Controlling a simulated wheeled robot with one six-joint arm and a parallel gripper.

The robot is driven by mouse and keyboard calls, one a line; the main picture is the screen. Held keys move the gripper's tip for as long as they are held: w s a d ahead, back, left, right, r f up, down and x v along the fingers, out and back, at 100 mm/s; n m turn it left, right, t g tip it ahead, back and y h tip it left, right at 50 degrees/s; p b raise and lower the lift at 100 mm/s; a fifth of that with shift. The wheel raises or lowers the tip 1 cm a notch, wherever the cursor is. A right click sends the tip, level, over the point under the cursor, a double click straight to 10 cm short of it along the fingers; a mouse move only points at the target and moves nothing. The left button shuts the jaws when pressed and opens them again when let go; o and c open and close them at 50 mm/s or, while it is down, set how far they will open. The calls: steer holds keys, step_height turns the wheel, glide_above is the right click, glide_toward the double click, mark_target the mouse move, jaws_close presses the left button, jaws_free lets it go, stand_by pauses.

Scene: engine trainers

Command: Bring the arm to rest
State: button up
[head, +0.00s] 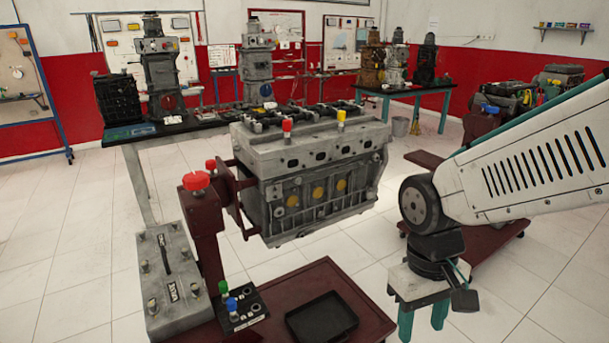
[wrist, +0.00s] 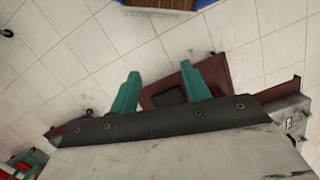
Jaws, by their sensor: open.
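My arm reaches in from the right of the head view, white with dark slots and a black round joint. My gripper (head: 422,322) hangs below it with two teal fingers pointing down. The fingers stand apart and hold nothing. In the wrist view the fingers of my gripper (wrist: 160,78) show apart above the floor and a dark red cart part. In the head view my gripper is to the right of the dark red cart (head: 360,300) and of the engine block (head: 315,165), with a visible gap to both.
The engine block is mounted on a dark red stand (head: 205,235). A black tray (head: 321,318), a button box (head: 242,308) and a grey plate box (head: 165,280) are at front left. Tables with engines (head: 160,70) stand behind. White tiled floor (head: 545,275) is clear at lower right.

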steer(key=s+d+r+m+t, duration=0.3)
steer(key=s+d+r, duration=0.4)
steer(key=r, duration=0.4)
steer(key=shift+d+y, duration=0.3)
steer(key=shift+d, duration=0.25)
